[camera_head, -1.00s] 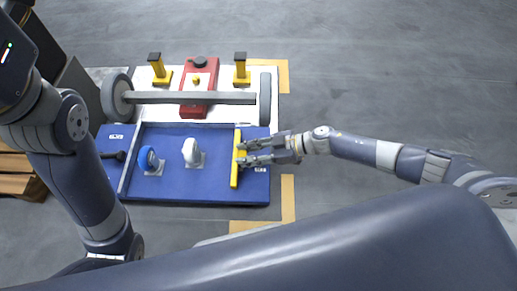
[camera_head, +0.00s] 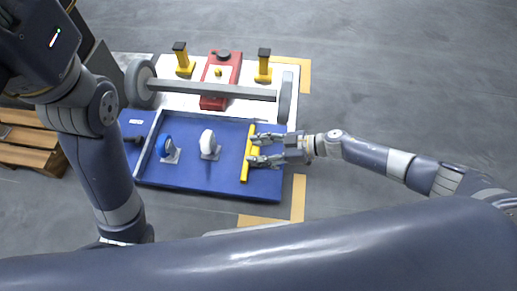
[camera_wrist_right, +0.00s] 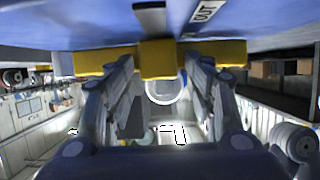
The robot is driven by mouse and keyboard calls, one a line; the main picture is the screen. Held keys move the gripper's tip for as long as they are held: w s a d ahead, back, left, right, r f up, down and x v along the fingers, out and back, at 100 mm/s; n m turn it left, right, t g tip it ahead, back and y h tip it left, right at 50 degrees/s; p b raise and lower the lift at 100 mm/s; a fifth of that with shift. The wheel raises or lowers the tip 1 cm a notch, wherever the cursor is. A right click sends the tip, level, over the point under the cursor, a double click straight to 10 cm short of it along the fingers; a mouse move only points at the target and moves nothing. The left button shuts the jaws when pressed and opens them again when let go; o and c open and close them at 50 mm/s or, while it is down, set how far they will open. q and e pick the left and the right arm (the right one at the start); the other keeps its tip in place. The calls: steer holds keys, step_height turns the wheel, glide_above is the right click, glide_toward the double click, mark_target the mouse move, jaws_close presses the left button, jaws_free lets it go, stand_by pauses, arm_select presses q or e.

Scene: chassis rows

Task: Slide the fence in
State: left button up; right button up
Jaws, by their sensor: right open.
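The yellow fence (camera_head: 250,153) is a straight bar lying across the right part of the blue board (camera_head: 225,179) in the head view. My right gripper (camera_head: 252,149) comes from the right, its two fingers apart and their tips at the fence. In the right wrist view the fence (camera_wrist_right: 220,50) spans the top, with a thicker yellow block at its middle. The open fingers (camera_wrist_right: 155,75) stand on either side of that block; contact is not clear. My left arm shows at the left of the head view, but its gripper is out of view.
White and blue casters (camera_head: 208,142) (camera_head: 165,145) stand on the board, left of the fence. Behind lie a grey axle bar (camera_head: 215,91) with wheels, a red block (camera_head: 218,72) and two yellow posts (camera_head: 182,57). A wooden pallet (camera_head: 28,145) is at the left.

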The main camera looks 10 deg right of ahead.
steer(key=v, duration=1.2)
steer(key=shift+w, duration=0.1)
steer(key=shift+a, duration=0.1)
